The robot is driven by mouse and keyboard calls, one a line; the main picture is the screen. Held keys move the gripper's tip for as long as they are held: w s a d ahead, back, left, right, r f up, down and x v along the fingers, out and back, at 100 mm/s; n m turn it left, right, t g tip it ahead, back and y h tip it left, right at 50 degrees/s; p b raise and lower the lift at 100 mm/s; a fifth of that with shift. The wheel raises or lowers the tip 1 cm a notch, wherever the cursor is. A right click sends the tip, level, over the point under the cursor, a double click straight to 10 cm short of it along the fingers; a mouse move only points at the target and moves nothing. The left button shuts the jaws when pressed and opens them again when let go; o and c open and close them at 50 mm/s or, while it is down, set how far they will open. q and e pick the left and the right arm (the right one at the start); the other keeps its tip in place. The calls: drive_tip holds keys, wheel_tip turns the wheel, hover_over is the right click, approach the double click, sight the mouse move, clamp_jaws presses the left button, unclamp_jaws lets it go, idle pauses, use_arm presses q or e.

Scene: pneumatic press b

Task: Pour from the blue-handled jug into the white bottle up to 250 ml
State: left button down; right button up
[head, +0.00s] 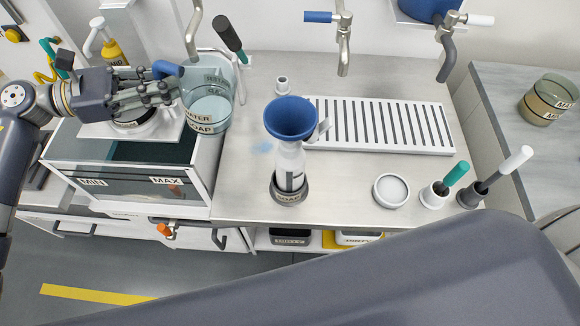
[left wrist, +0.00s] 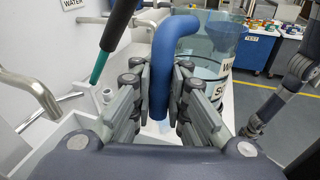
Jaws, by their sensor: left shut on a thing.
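The clear jug (head: 209,110) holds pale liquid and bears labels, one reading SOAP. It looks upright at the left of the counter. My left gripper (head: 168,92) is shut on its blue handle (left wrist: 165,62), which stands between the fingers in the left wrist view. The white bottle (head: 291,163) stands upright on the counter to the right of the jug, in a dark ring-shaped base with a label. A blue funnel (head: 292,118) sits in its top. The bottle's fill level is too small to read. My right gripper is not in view.
A slotted drain tray (head: 380,125) lies right of the funnel, below metal taps (head: 343,45). A white round lid or dish (head: 391,190) and brushes in holders (head: 434,195) stand at the front right. A glass-fronted box (head: 130,170) is under my left arm.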

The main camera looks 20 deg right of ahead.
use_arm(q)
drive_tip(key=shift+r+p, duration=0.5)
drive_tip(key=shift+r, duration=2.6)
